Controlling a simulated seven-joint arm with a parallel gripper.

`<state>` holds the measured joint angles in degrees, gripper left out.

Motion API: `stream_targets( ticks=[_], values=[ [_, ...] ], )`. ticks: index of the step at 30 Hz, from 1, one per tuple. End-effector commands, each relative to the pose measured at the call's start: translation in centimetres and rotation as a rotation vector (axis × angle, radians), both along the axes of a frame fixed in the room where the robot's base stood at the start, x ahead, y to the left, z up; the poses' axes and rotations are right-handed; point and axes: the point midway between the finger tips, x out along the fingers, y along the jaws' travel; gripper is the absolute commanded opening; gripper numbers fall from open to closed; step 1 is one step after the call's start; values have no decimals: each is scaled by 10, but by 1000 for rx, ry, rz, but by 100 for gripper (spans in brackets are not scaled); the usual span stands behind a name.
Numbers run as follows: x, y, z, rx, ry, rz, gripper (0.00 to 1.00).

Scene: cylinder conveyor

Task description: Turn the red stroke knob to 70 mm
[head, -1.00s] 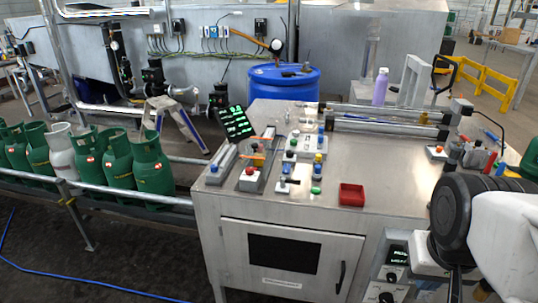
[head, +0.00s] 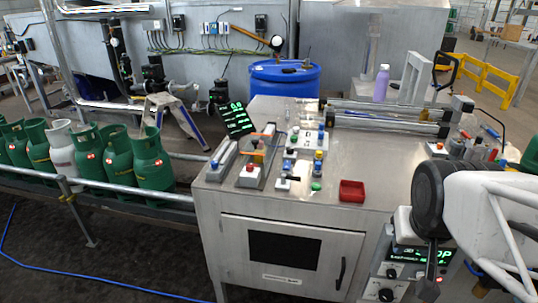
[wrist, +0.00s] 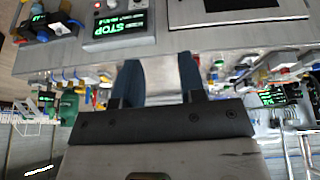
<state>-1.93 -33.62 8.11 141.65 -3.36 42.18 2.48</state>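My gripper (wrist: 160,78) shows at close range in the wrist view, with two dark fingers apart and nothing visible between them. In the head view my arm is at the right, in front of the control panel on the cabinet, and hides part of it. The panel has a green-lit display (head: 433,254) and dark knobs (head: 386,295). The wrist view shows a display reading STOP (wrist: 120,27) on the panel, upside down. I cannot tell for sure which control is the red stroke knob. Small red-topped controls stand on the tabletop, one at the left (head: 250,169) and one at the right (head: 438,147).
A blue drum (head: 284,80) stands behind. Green gas bottles (head: 151,159) line the conveyor at left. The tabletop's front edge lies close to my arm.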

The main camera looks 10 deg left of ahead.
Motion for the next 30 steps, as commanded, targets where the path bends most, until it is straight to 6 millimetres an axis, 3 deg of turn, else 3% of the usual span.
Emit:
stream_targets(
  ticks=[8,15,24,30],
  values=[
    [99,34,-11,-17,-236,103,37],
    [176,82,-23,13,-450,214,37],
    [246,162,-45,111,-703,375,37],
    [274,222,-64,219,-857,488,37]
  ],
)
